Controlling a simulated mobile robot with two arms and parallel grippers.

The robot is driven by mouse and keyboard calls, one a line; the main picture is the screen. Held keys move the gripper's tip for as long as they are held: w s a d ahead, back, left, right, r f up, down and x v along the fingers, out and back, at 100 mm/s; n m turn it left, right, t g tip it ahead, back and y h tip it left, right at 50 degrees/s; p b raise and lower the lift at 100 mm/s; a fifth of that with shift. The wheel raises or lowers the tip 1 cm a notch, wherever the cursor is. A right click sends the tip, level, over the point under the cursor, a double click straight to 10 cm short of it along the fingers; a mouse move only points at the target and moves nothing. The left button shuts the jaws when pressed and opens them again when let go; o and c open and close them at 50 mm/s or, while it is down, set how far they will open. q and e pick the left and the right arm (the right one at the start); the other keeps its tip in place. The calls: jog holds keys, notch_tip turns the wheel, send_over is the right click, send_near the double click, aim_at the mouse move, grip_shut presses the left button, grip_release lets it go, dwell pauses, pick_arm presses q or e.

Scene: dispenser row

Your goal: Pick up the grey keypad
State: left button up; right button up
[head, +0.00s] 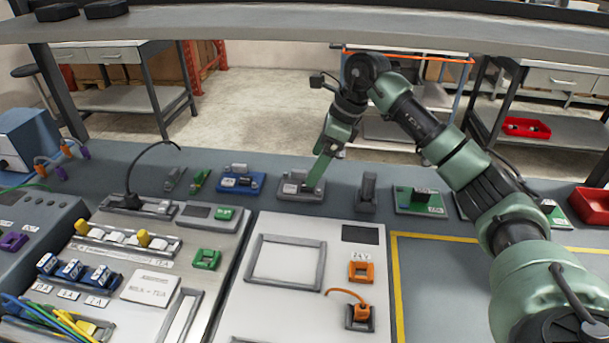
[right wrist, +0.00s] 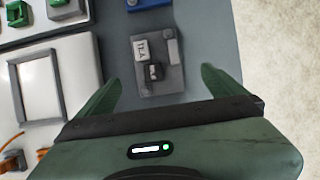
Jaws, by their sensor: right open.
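The grey keypad (head: 297,190) appears to be the grey plate with small labelled blocks, lying on the bench behind the white panel. In the right wrist view the keypad (right wrist: 155,52) lies between and beyond my fingers, with a light labelled block and a dark one on it. My right gripper (head: 314,178) points down over it and is open. In the right wrist view my right gripper (right wrist: 160,76) has one finger on each side of the plate, with gaps to both and nothing held. My left gripper is not in view.
A blue module (head: 240,183) sits left of the keypad, and a dark grey upright block (head: 367,192) stands right of it. A green board (head: 420,203) is farther right. The white panel (head: 268,325) lies in front. A shelf (head: 260,22) spans above the bench.

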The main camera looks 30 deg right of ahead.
aim_at(298, 185)
jog(key=shift+w+a+f, duration=0.1)
jog(key=shift+a+f, duration=0.4)
jog(key=shift+f, duration=0.3)
jog(key=x, duration=0.1)
jog(key=p+x, duration=0.1)
jog(key=x, duration=0.2)
jog(key=shift+w+a+f+p, duration=0.1)
jog(key=shift+w+a+p, duration=0.2)
jog(key=shift+a, duration=0.15)
jog(key=shift+w+a+f, duration=0.1)
jog(key=shift+f, duration=0.25)
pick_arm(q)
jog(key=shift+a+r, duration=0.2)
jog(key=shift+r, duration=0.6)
pick_arm(e)
jog(key=shift+c, duration=0.4)
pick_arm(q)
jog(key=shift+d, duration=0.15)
pick_arm(e)
jog(key=c, duration=1.5)
